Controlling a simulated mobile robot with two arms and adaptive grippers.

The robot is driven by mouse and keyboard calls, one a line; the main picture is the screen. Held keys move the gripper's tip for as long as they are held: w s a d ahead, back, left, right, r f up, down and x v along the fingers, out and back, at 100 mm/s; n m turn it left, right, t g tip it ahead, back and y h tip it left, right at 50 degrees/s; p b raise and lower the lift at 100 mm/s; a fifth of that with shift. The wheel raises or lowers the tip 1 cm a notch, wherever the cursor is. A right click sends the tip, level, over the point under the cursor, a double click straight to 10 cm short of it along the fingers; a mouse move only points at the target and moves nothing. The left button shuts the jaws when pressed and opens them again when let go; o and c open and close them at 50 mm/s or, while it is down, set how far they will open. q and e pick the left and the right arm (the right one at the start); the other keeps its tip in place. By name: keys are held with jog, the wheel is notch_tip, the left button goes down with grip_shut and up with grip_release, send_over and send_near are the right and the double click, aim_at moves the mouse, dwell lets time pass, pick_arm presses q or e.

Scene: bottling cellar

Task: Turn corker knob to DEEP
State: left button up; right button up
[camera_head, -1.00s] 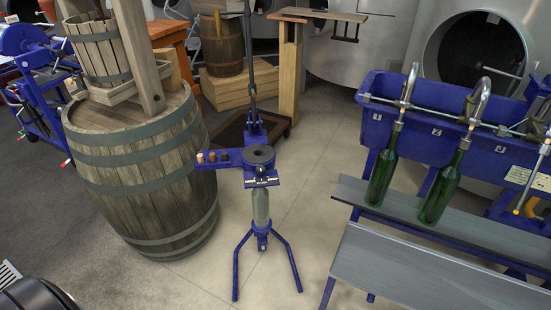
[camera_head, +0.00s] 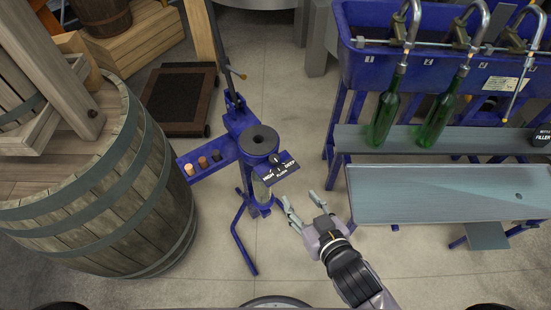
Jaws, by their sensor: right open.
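The blue floor corker (camera_head: 240,122) stands upright on thin legs in the middle of the view. Its dark label plate (camera_head: 284,177) reads HIGH on the left and DEEP on the right, with smaller lettering between them. A small dark knob (camera_head: 277,161) with a light mark sits on this plate; its exact setting is too small to tell. A bottle (camera_head: 262,192) stands in the corker below the plate. My right gripper (camera_head: 299,204) is open and empty, just below and right of the plate, apart from it. My left gripper is not in view.
A large wooden barrel (camera_head: 110,185) stands close on the left. Several corks sit in the corker's blue side tray (camera_head: 207,166). On the right, a blue filler trough (camera_head: 440,62) stands above a grey bench (camera_head: 430,195) and two green bottles. Floor between corker and bench is clear.

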jog(key=r, duration=0.2)
jog(key=p, duration=0.1)
send_near(275, 161)
jog(key=x, duration=0.9)
jog(key=shift+d, duration=0.1)
jog(key=shift+s, duration=0.1)
jog(key=shift+c, duration=0.3)
grip_shut()
